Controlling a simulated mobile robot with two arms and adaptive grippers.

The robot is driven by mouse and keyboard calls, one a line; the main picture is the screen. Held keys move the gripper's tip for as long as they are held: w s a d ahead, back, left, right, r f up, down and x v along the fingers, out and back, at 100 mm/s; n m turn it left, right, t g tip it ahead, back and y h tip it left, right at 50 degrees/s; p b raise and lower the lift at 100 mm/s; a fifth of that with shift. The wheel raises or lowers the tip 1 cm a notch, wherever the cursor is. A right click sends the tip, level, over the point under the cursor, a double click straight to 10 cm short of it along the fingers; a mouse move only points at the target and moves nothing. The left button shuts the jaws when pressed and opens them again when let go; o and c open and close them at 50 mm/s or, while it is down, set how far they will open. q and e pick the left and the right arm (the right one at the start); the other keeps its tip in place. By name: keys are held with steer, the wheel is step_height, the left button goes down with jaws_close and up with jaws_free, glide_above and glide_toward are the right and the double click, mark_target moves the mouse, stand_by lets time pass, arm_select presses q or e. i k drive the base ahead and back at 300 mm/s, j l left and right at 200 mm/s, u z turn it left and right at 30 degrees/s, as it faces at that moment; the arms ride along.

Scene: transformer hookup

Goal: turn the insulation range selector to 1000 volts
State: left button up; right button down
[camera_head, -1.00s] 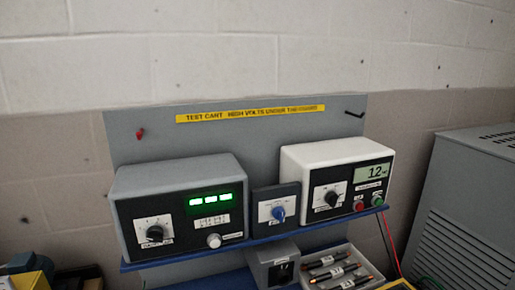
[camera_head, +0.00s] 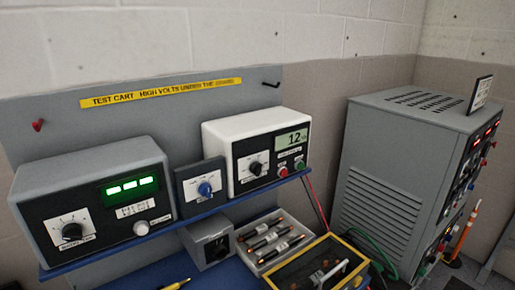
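A grey instrument (camera_head: 92,198) with a green display stands at the left of the cart's shelf. It has a black selector knob (camera_head: 72,232) on a white scale plate and a white round knob (camera_head: 141,228). A white meter (camera_head: 257,155) stands at the right of the shelf and reads about 12. It has a black selector knob (camera_head: 256,168) on a white scale plate and a red and a green jack. A small panel between them carries a blue knob (camera_head: 205,188). The labels are too small to tell which knob is the insulation range selector. Neither gripper is in view.
The blue shelf (camera_head: 165,230) runs along the cart's grey back panel. Below are a small grey box (camera_head: 208,241), a tray of fuse-like cylinders (camera_head: 300,237) and a yellow-edged case (camera_head: 290,270). A large grey vented cabinet (camera_head: 390,180) stands at the right.

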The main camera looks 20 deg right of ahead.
mark_target(256, 167)
steer(key=k+z, duration=0.35)
steer(key=k+l+z, duration=0.1)
steer(key=z, duration=0.25)
steer(key=k+l+z, duration=0.2)
steer(key=z, duration=0.15)
